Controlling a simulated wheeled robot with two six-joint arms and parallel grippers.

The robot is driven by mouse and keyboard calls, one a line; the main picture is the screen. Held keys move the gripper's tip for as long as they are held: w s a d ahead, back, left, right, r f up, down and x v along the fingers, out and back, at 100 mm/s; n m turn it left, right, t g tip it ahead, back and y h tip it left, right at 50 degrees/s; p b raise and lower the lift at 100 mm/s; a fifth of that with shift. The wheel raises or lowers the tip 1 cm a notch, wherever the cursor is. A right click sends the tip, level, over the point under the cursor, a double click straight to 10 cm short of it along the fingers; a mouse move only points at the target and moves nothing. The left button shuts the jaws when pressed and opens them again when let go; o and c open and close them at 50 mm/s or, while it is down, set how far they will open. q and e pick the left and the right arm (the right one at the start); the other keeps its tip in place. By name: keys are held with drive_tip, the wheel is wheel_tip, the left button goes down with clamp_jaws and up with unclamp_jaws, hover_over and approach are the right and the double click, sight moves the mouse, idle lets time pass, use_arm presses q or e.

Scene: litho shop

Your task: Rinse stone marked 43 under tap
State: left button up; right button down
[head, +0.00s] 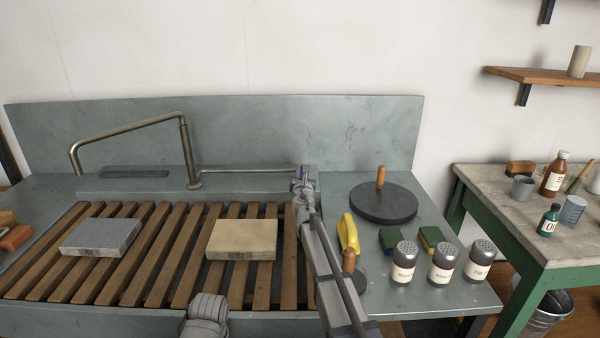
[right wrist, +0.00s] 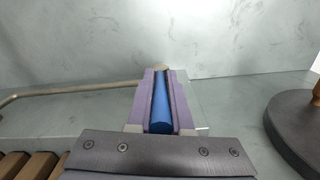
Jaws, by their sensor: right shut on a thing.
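Two stone slabs lie flat on the slatted wooden rack of the sink: a grey stone (head: 102,237) on the left and a beige stone (head: 242,239) nearer the middle. Small marks on their front edges are too small to read. The bent metal tap (head: 130,128) rises behind the rack, its spout end at the left behind the grey stone. No water shows. My right gripper (head: 303,180) is at the right end of the tap's long lever (head: 250,170), shut on a blue handle (right wrist: 161,105). No left gripper fingers show.
Right of the rack stand a black disc with a wooden knob (head: 384,203), a yellow-handled tool (head: 348,233), sponges (head: 432,239) and several shakers (head: 404,262). A green bench (head: 500,225) with bottles is further right. Bare slats (head: 170,245) separate the stones.

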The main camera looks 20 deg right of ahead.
drive_tip(key=c, duration=0.8)
unclamp_jaws()
drive_tip(key=shift+c, duration=0.2)
drive_tip(key=shift+s, duration=0.15)
drive_tip(key=v, duration=0.7)
drive_tip(key=shift+s, duration=0.3)
drive_tip(key=shift+a, duration=0.1)
